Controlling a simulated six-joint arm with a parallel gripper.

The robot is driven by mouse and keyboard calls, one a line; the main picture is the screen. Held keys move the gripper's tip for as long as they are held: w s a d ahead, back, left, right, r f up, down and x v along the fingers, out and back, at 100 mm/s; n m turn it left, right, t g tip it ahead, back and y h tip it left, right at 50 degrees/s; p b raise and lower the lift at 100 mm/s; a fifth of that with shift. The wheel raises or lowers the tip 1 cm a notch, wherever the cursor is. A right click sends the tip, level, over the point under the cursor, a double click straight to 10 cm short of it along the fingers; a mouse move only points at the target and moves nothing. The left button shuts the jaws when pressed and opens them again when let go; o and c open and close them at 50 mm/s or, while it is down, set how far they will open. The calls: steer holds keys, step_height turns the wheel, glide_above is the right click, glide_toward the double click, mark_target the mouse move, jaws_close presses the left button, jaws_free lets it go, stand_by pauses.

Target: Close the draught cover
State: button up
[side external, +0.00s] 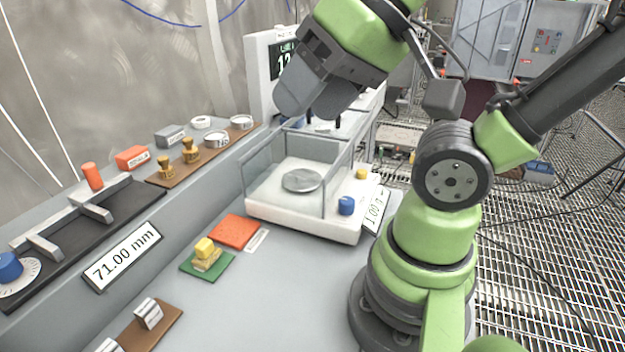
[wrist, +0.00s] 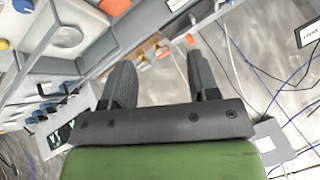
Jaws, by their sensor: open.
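The balance (side external: 285,213) has a white base, a round metal pan (side external: 302,181) and clear glass walls (side external: 337,182) around the pan. I cannot tell which pane is the draught cover; the top looks open. The pan is empty. A blue knob (side external: 346,205) and a small yellow knob (side external: 362,174) sit at the balance's right side. My gripper (side external: 308,108) is above and behind the balance, apart from it. In the wrist view its two fingers (wrist: 160,82) are spread with nothing between them. The pan also shows at upper left there (wrist: 67,37).
A display post (side external: 262,78) stands close behind my gripper. A shelf at left holds brass weights (side external: 190,151), white rings (side external: 216,139) and an orange block (side external: 132,157). A yellow-topped piece (side external: 206,250) sits on a green mat (side external: 190,268). The bench front is mostly clear.

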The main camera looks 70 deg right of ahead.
steer(key=shift+w+r, duration=0.1)
steer(key=shift+w, duration=0.05)
steer(key=shift+c, duration=1.1)
steer(key=w+d+r+n+g+h, duration=0.1)
steer(key=w+d+r+g+h, duration=0.15)
steer(key=w+d, duration=0.5)
steer(key=w+d+f+n+g+h, duration=0.1)
steer(key=w+d, duration=0.2)
steer(key=d, duration=0.5)
steer(key=w+d+f+n+g+h, duration=0.1)
steer(key=w+d+g, duration=0.15)
steer(key=d, duration=0.65)
steer(key=s+d+f+n+g, duration=0.15)
steer(key=d+f, duration=0.35)
steer(key=d, duration=0.5)
steer(key=shift+m, duration=0.25)
steer(key=x, duration=0.9)
steer(key=shift+s+f, duration=0.1)
steer(key=shift+f, duration=0.1)
steer(key=shift+c, duration=0.5)
jaws_close()
